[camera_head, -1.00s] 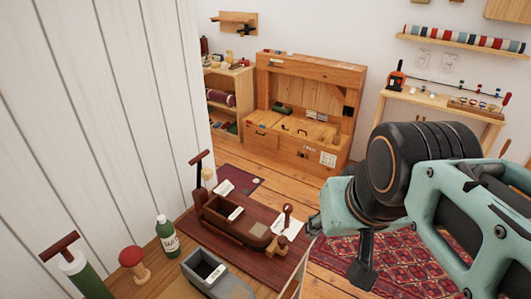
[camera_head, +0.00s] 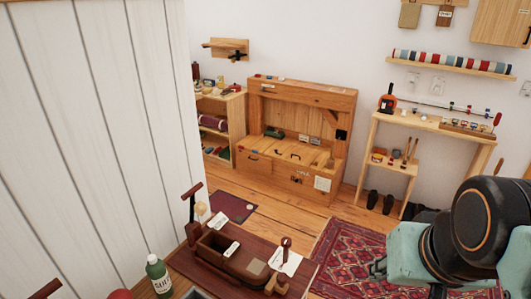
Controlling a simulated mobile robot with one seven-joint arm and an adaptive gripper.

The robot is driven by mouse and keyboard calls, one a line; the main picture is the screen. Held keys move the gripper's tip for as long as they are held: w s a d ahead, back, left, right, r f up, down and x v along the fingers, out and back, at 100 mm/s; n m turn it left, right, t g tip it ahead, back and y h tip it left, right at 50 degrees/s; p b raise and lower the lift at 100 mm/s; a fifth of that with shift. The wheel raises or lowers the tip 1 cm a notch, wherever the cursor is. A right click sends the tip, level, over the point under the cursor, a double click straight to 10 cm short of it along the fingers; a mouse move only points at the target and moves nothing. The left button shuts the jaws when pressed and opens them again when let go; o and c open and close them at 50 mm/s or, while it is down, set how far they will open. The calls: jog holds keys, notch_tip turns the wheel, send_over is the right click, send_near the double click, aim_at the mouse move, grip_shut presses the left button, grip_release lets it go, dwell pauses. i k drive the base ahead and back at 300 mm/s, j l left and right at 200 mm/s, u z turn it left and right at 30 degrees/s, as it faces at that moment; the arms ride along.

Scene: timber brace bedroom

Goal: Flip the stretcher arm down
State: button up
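No part is clearly recognisable as the stretcher arm. A large timber chest-like bench (camera_head: 292,180) stands on the floor against the far wall, with an open, upright frame at its back. A short diagonal brace (camera_head: 329,117) shows in that frame's upper right corner. A wooden wall bracket (camera_head: 228,49) with a horizontal bar hangs to its upper left. My arm's mint and black links fill the lower right. A small dark part (camera_head: 378,268) at their left end may belong to my gripper; its fingers are not clear. It is well in front of the bench, apart from it.
A red rug (camera_head: 345,255) lies right.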

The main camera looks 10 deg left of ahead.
aim_at(200, 207)
jog(key=i+l, duration=0.1)
jog(key=l, duration=0.5)
jog(key=i+l, duration=0.5)
jog(key=l, duration=0.2)
jog(key=i+l+z, duration=0.2)
jog(key=i, duration=0.25)
jog(key=i+l+z, duration=0.15)
jog(key=i, duration=0.3)
jog(key=i+u, duration=0.3)
jog(key=i, duration=0.15)
jog(key=i+l+u, duration=0.2)
jog(key=i+u, duration=0.65)
jog(key=u, duration=0.2)
jog(key=i+u, duration=0.3)
jog(key=i+j+u, duration=0.1)
jog(key=i+u, duration=0.25)
jog(key=u, duration=0.15)
jog(key=i+u, duration=0.65)
jog(key=u, duration=0.15)
jog(key=i+u, duration=0.2)
jog(key=u, duration=0.15)
jog(key=i+u, duration=0.15)
jog(key=u, duration=0.25)
jog(key=i+u, duration=0.15)
jog(key=u, duration=0.25)
jog(key=i+u, duration=0.1)
jog(key=u, duration=0.3)
jog(key=i+l+u, duration=0.1)
jog(key=u, duration=0.25)
